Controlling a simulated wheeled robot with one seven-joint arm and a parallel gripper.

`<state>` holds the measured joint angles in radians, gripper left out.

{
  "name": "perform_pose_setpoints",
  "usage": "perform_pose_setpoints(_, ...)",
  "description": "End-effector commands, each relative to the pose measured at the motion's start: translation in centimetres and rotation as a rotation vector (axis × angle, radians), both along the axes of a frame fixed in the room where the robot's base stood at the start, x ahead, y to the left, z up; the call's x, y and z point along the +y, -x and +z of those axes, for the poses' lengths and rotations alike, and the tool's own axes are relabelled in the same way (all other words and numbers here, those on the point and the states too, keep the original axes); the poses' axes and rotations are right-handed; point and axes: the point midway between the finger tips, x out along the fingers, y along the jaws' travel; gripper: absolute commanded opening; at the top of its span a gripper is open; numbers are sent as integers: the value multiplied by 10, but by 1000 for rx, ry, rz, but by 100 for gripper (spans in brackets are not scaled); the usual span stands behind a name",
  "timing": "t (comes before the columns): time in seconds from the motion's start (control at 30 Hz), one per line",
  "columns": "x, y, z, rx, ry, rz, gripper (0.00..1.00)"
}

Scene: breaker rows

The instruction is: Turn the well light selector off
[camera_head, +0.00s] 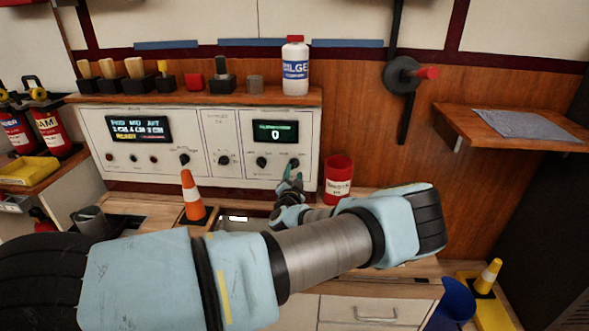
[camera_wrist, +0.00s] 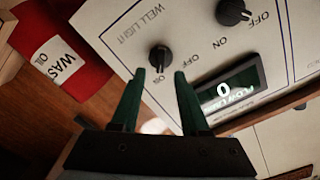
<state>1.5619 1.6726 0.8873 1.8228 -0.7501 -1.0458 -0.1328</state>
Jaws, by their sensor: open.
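The well light selector is a small round black knob (camera_wrist: 160,58) on the white panel, beside the printed words "WELL LIGHT" in the wrist view. In the head view it is the right-hand knob (camera_head: 295,163) under the small green display. My gripper (camera_wrist: 159,76) is open, its two dark green fingers pointing at the knob, one to each side and just short of it in the picture. I cannot tell whether they touch it. My gripper (camera_head: 291,173) also shows in front of the knob in the head view. The knob's exact pointer direction is unclear.
Another black knob (camera_wrist: 233,12) with ON and OFF marks is close by. A red can (camera_head: 338,180) stands right of the panel, near my gripper. An orange cone (camera_head: 192,196) stands to the left. A white bottle (camera_head: 295,66) is on the shelf above.

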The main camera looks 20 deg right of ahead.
Motion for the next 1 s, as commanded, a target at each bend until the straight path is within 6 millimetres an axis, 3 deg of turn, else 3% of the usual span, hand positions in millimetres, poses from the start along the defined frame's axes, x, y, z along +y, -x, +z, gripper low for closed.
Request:
perform_pose_setpoints(0.23,-13,-25,0,0,-1,1,45)
perform_pose_setpoints(0.6,-16,-29,0,0,-1,1,44)
perform_pose_setpoints(1.0,-15,-28,0,0,-1,1,0)
